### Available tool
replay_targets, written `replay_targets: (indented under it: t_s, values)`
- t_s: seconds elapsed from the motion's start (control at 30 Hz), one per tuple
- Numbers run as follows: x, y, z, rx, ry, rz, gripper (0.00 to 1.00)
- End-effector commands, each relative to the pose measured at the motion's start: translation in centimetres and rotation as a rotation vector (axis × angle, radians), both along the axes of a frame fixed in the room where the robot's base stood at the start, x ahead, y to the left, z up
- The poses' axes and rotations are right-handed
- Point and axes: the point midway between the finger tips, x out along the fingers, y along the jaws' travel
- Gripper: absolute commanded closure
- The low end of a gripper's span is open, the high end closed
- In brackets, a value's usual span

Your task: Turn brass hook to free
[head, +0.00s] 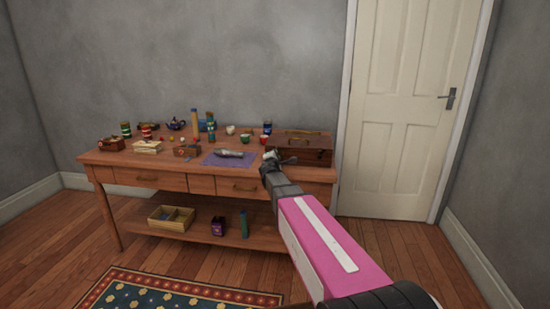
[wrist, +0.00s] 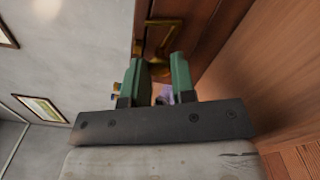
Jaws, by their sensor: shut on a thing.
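A dark brown wooden box (head: 318,156) stands at the right end of the table, with a brass handle on its lid. My gripper (head: 272,156) is at the left front of the box. In the wrist view my gripper's two green fingers (wrist: 158,82) point at the box (wrist: 205,15), close to its wood. A brass fitting (wrist: 163,37) shows on the box just beyond the fingertips. The fingers are shut on the small brass hook, which they mostly hide. I cannot tell the hook's angle.
A purple cloth (head: 214,160) with a grey object lies left of my gripper. The wooden table (head: 130,158) holds jars, small boxes, cups and a dark blue teapot (head: 175,124). A lower shelf holds a divided tray (head: 171,226). A door (head: 405,110) is at the right.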

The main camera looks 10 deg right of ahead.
Motion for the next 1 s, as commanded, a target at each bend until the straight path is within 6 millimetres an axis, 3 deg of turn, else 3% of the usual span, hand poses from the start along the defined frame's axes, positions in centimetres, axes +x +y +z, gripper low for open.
replay_targets:
  t_s: [0.1, 0.13, 0.2, 0.67, 1.0]
  values:
    - [-0.1, 0.0, 0.0, 0.001, 0.0, -0.001, 1.0]
    - [-0.1, 0.0, 0.0, 0.001, 0.0, -0.001, 0.66]
    - [-0.1, 0.0, 0.0, 0.001, 0.0, -0.001, 0.51]
    - [-1.1, 0.3, 0.0, 0.0, 0.0, 0.0, 0.51]
    - [-6.6, 2.0, 0.0, 0.0, 0.0, 0.001, 0.51]
